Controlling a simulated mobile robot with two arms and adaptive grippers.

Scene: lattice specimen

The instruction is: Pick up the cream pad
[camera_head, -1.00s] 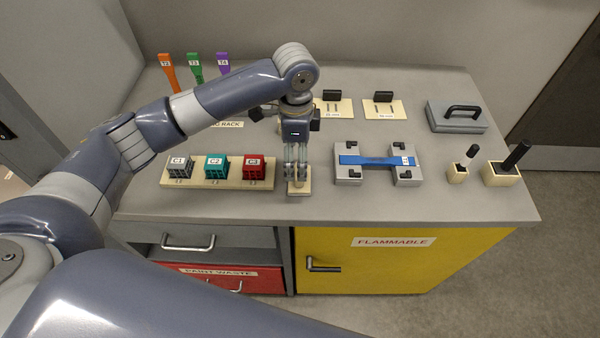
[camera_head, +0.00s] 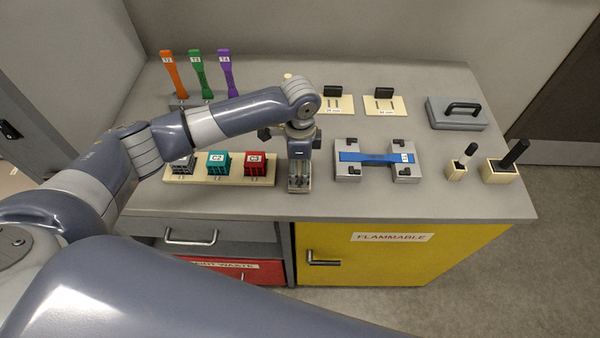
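My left gripper (camera_head: 299,186) points down at the table's front, just right of the red block labelled C3 (camera_head: 256,165). Its fingers are low, close to the table top. I cannot make out clearly whether they are apart or closed on something. The small cream pad at this spot is mostly or wholly hidden by the gripper now, so I cannot tell whether it is touched or held. My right gripper is not in view.
A cream rack holds the C1 (camera_head: 183,168), C2 (camera_head: 218,164) and C3 blocks just left of the gripper. A grey fixture with a blue bar (camera_head: 376,158) stands close on the right. Cream plates with black handles (camera_head: 384,103) lie behind. Bare table remains in front.

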